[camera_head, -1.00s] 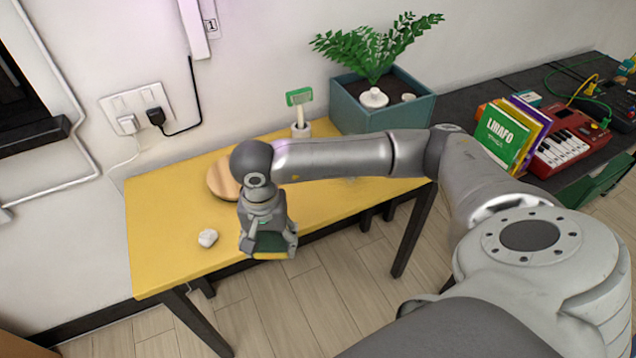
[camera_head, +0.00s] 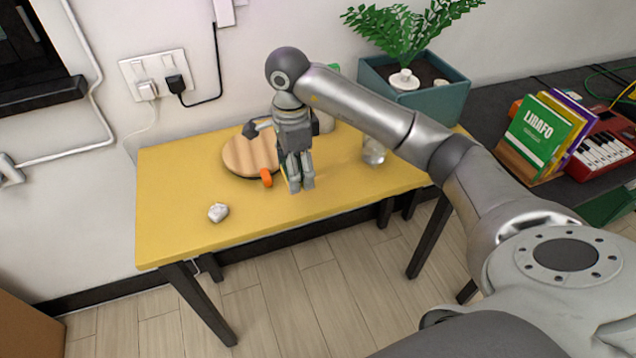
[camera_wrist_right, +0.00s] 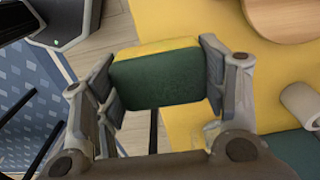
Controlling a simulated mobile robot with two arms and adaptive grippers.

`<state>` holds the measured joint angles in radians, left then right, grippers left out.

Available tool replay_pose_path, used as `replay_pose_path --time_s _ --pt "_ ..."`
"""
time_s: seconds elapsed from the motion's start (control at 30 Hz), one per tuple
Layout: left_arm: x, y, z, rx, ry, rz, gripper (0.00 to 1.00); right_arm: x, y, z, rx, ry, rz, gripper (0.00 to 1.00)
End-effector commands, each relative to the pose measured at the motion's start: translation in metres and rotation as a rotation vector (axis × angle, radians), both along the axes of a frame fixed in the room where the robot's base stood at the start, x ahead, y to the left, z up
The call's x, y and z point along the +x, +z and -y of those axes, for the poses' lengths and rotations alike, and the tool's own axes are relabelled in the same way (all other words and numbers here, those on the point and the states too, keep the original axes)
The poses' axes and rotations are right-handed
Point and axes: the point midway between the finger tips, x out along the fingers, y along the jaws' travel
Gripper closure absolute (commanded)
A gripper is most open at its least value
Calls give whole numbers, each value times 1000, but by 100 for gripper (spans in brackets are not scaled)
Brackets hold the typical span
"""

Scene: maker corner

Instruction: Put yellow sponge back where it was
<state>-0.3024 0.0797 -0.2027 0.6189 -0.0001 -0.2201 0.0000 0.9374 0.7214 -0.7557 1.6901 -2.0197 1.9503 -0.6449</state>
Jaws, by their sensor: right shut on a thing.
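The yellow sponge (camera_wrist_right: 158,78), with a dark green scouring side, is clamped between the two fingers of my right gripper (camera_wrist_right: 162,82) in the right wrist view. In the head view, my right gripper (camera_head: 301,186) points down over the yellow table (camera_head: 190,178), just right of the round wooden board (camera_head: 240,156). The sponge is almost wholly hidden behind the fingers there. I cannot tell whether it touches the tabletop. My left gripper is not in view.
A whitish lump (camera_head: 218,212) lies at the table's front left. An orange item (camera_head: 266,178) is at the board's edge. A clear glass (camera_head: 374,152) stands right of my gripper. A teal planter (camera_head: 440,97) stands behind.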

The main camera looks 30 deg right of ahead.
Motion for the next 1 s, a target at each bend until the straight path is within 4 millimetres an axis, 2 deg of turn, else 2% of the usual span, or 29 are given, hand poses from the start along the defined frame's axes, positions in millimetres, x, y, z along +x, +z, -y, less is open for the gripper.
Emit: replay_pose_path --time_s 0.03,0.1,0.3,0.57,0.77,1.0 --pt "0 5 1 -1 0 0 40 0 -4 14 -1 -5 -4 60" --pt "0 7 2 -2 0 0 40 1 -20 26 0 -4 -6 60" --pt "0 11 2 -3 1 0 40 4 -49 49 0 0 -2 60" --pt "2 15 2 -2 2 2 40 6 -69 64 0 1 -3 60" --pt "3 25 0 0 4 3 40 6 -94 62 1 2 -1 60" --pt "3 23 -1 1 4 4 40 7 -96 62 1 3 1 60"
